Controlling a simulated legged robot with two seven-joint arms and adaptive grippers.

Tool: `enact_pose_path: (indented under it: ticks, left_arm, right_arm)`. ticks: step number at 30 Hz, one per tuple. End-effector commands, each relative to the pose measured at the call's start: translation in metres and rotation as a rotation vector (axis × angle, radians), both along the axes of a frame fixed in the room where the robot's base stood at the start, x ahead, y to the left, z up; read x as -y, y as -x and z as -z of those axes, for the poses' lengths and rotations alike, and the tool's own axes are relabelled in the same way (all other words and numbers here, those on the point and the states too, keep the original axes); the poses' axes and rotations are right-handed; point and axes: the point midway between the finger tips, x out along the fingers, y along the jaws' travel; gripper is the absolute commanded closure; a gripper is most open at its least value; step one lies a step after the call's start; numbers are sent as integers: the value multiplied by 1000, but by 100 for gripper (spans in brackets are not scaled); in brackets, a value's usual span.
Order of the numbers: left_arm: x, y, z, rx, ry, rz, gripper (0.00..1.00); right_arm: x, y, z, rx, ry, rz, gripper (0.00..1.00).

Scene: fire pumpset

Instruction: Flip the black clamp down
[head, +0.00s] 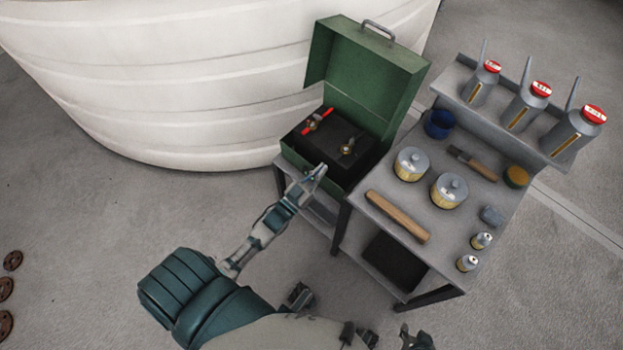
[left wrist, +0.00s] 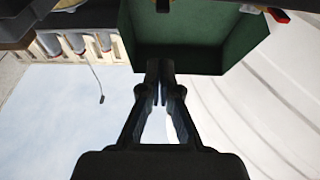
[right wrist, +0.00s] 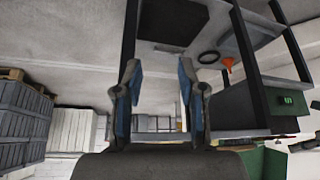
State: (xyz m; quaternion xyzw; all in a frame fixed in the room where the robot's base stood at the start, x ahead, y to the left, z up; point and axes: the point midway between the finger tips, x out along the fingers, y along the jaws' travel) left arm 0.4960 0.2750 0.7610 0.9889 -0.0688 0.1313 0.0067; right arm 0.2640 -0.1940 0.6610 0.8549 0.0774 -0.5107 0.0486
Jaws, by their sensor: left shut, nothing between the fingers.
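The black clamp (head: 349,146) appears as a small dark fitting with a brass-coloured part on the black panel inside the open green box (head: 370,95). Its exact position, up or down, is too small to tell. A red-handled fitting (head: 316,119) sits to its left on the same panel. My left gripper (head: 319,171) is shut and empty at the box's front edge, below and left of the black clamp and apart from it. In the left wrist view its fingers (left wrist: 160,82) are together before the green box (left wrist: 190,52). My right gripper (right wrist: 160,85) is open and empty, low near the tables.
A grey table (head: 432,200) right of the box holds tins, a wooden-handled tool (head: 398,216), a blue cup (head: 438,124) and small bottles. Oil cans (head: 528,105) stand on its back shelf. A large white tank (head: 190,85) stands behind. The floor at left is mostly clear.

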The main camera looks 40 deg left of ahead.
Motion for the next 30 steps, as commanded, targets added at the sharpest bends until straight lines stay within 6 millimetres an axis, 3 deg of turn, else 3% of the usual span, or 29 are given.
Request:
enact_pose_path:
  ticks: [3, 9, 26, 30]
  left_arm:
    - [-2, 18, 6, -1, 0, 0, 100]
    - [-5, 31, 10, 3, 0, 0, 100]
    - [-5, 32, 10, 4, 1, 0, 100]
    - [-3, 33, 26, -73, -5, -10, 100]
  right_arm:
    - [1, 4, 0, -19, 5, 1, 60]
    - [2, 7, 1, -34, 8, 2, 60]
    - [3, 7, 1, -34, 8, 2, 60]
    - [2, 6, 11, -51, 11, 1, 60]
